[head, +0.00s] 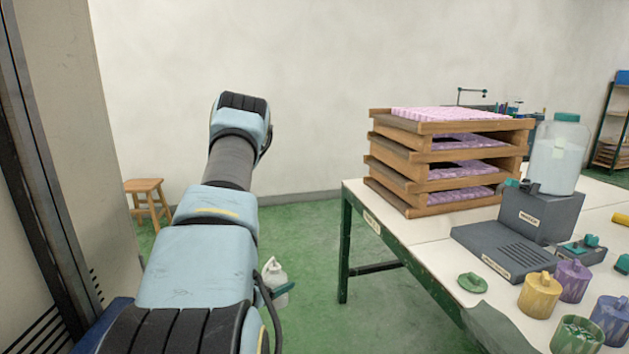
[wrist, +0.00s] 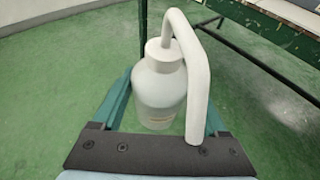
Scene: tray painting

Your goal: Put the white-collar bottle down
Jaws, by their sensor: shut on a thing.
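The white-collar bottle (wrist: 158,92) is a pale squeeze bottle with a white collar and a thick bent spout. In the wrist view it stands between the two green fingers of my gripper (wrist: 165,105), which is shut on it. In the head view the bottle (head: 274,272) shows partly beside my arm, above the green floor and left of the table. One green finger of my gripper (head: 282,290) shows there; the rest is hidden behind my arm. The bottle looks about upright and is clear of the table.
The white-topped table (head: 386,222) with green legs stands at right. It bears stacked wooden trays (head: 428,128), a grey device (head: 530,225), a large clear jar (head: 558,155) and several paint pots (head: 540,294). A wooden stool (head: 146,190) stands by the wall. Bare tabletop shows near the table's left corner.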

